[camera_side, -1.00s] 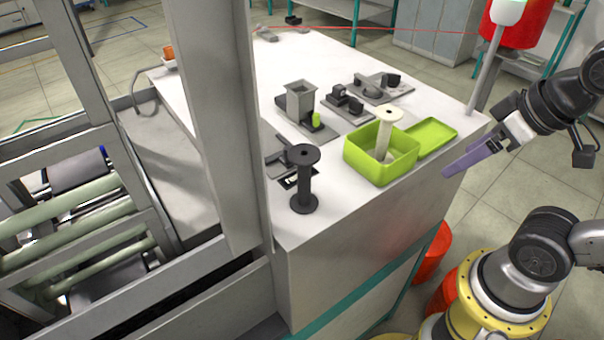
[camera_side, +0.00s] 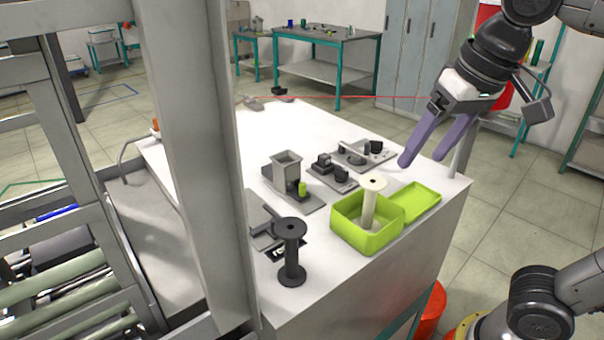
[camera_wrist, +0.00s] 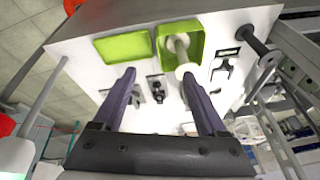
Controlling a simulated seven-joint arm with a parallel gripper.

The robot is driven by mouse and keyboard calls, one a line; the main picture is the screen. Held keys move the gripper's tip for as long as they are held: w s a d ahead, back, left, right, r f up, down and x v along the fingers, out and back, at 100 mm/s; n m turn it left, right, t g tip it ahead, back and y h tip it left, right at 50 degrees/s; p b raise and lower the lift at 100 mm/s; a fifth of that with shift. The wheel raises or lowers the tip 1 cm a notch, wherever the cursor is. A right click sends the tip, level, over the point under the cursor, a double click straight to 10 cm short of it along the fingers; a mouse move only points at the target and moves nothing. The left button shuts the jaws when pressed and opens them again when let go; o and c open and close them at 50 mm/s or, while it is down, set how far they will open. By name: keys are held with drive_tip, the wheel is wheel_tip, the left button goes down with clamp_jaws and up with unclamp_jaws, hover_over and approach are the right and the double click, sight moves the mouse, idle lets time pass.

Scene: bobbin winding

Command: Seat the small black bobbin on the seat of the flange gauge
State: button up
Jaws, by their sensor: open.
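A black bobbin (camera_side: 291,252) with a wide top flange stands upright at the table's near left corner. It also shows at the upper right of the wrist view (camera_wrist: 252,38). A grey forked piece (camera_side: 262,234) lies behind it; I cannot tell whether this is the flange gauge. Smaller black parts (camera_side: 342,173) sit on grey plates farther back, too small to identify surely. My gripper (camera_side: 421,161) is open and empty, with purple fingers pointing down, high over the table's right side. In the wrist view its fingers (camera_wrist: 158,72) are spread apart.
A lime-green box (camera_side: 350,231) holds a pale bobbin (camera_side: 370,202), with its lid (camera_side: 412,199) beside it. A grey hopper fixture (camera_side: 287,172) with a green cylinder (camera_side: 302,188) stands behind. A tall grey post (camera_side: 190,150) rises at left.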

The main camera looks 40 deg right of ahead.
drive_tip(key=w+a+r+n+g, duration=0.1)
drive_tip(key=w+a+r, duration=0.15)
drive_tip(key=a, duration=0.25)
drive_tip(key=w+a+r, duration=0.2)
drive_tip(key=w+a, duration=0.1)
drive_tip(key=a, duration=0.3)
drive_tip(key=n, duration=0.3)
approach(291, 228)
drive_tip(key=shift+w+f+g, duration=0.35)
drive_tip(key=shift+g, duration=0.05)
drive_tip(key=shift+w+d+f, duration=0.1)
drive_tip(key=shift+w+f, duration=0.15)
drive_tip(key=shift+f, duration=1)
drive_tip(key=shift+w+a+f, duration=0.1)
drive_tip(key=shift+w+f, duration=0.15)
drive_tip(key=shift+f, duration=0.95)
drive_tip(key=shift+w+d+f, duration=0.1)
drive_tip(key=shift+w+f, duration=0.15)
drive_tip(key=shift+f, duration=1)
drive_tip(key=c, duration=0.8)
drive_tip(key=shift+r, duration=2.55)
drive_tip(key=shift+c, duration=0.2)
